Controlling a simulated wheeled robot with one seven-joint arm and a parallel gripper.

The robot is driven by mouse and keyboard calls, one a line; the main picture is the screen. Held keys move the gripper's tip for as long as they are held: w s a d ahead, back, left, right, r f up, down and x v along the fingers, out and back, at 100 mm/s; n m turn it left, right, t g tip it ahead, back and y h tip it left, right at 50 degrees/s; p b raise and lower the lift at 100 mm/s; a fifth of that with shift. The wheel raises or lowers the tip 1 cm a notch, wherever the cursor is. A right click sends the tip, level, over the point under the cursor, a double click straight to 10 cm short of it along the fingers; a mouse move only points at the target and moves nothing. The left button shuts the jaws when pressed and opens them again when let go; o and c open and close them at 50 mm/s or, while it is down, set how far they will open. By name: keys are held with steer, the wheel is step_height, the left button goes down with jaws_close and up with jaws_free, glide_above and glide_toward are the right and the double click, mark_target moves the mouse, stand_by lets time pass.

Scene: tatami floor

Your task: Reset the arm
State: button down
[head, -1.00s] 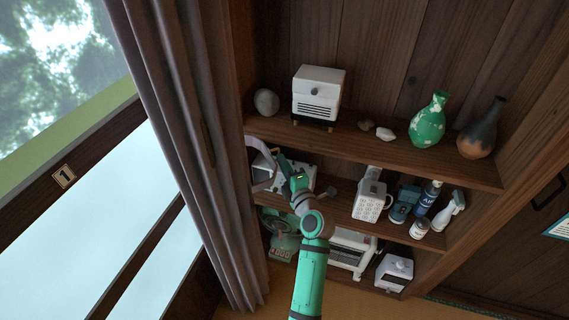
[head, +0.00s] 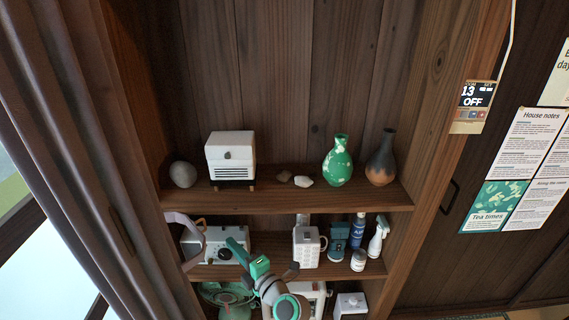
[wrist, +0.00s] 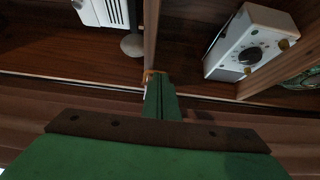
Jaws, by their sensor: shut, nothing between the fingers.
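My gripper (head: 237,250) is in the lower middle of the head view, in front of the middle shelf of a wooden cabinet. Its green fingers are shut together with nothing between them. In the wrist view my gripper (wrist: 160,98) shows as a closed green bar pointing at the shelf edge. The white box with a dark dial (wrist: 251,52) lies beyond the fingers to the right in the wrist view. This white dial unit (head: 213,246) sits behind my gripper on the middle shelf in the head view.
The top shelf (head: 290,203) holds a grey stone ball (head: 183,174), a white vented box (head: 231,156), a green vase (head: 338,164) and a dark vase (head: 382,162). A curtain (head: 75,150) hangs at left.

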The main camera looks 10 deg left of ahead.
steer(key=s+d+f+m+t+h, duration=0.2)
steer(key=s+d+f+m+h, duration=0.15)
steer(key=f+m, duration=0.2)
steer(key=s+d+f+m+t+h, duration=0.1)
steer(key=s+d+f+m+h, duration=0.1)
steer(key=s+d+f+m, duration=0.4)
steer(key=s+d+f+m+h, duration=0.6)
steer(key=s+d+m, duration=0.35)
steer(key=s, duration=0.35)
steer(key=s+d+r+m+h, duration=0.1)
steer(key=s+d+r+m, duration=0.1)
steer(key=s, duration=0.4)
steer(key=s+d+r+m+t+h, duration=0.1)
steer(key=s+d+r+m, duration=0.2)
steer(key=s, duration=0.4)
steer(key=s+d+r+m+h, duration=0.1)
steer(key=s+d+r+m, duration=0.1)
steer(key=s, duration=0.4)
steer(key=shift+s+d+r+m+t, duration=0.3)
steer(key=shift+s+r, duration=0.05)
steer(key=shift+r, duration=0.4)
